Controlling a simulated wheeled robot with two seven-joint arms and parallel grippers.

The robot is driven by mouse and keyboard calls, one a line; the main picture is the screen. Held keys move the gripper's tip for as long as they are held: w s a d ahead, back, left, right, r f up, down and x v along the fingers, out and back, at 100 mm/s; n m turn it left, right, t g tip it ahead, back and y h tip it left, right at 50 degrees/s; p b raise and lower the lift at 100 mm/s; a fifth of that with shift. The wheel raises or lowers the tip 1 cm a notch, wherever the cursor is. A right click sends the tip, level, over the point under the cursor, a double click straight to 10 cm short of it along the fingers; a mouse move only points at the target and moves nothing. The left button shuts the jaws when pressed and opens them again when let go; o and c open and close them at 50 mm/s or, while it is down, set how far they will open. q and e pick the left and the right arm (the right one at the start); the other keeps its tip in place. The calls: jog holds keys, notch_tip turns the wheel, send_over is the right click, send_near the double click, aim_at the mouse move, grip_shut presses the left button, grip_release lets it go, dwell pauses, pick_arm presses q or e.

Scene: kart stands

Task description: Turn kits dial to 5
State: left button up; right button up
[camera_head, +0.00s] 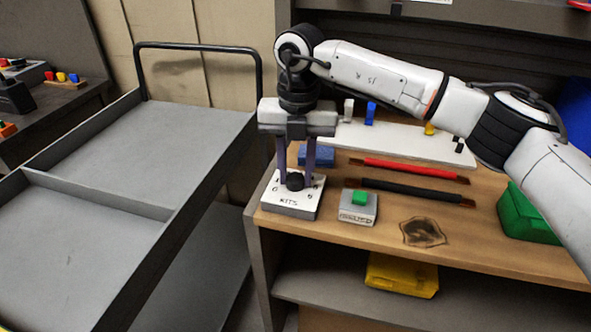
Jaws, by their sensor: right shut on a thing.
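The kits dial is a black knob (295,181) on top of a white box (291,208) marked KITS, with small numbers around the knob. The box sits at the left front corner of the wooden bench. My right gripper (296,178) points down from above, its two dark fingers on either side of the knob and shut on it. The fingers hide part of the number ring, and I cannot tell which number the dial points to. My left gripper is not in view.
A small box with a green button (358,199) stands just right of the dial box. Red (410,170) and black (417,191) bars, a blue block (317,155) and a green bin (527,215) are on the bench (470,245). A grey cart (150,150) stands at left.

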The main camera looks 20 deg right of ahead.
aim_at(297, 177)
jog(key=shift+r+m, duration=0.15)
jog(key=shift+m, duration=0.95)
jog(key=o, duration=1)
jog(key=shift+o, duration=0.2)
notch_tip(297, 177, up, 10)
jog(key=shift+b, duration=0.3)
jog(key=shift+s+d+r, duration=0.1)
jog(key=shift+d, duration=0.05)
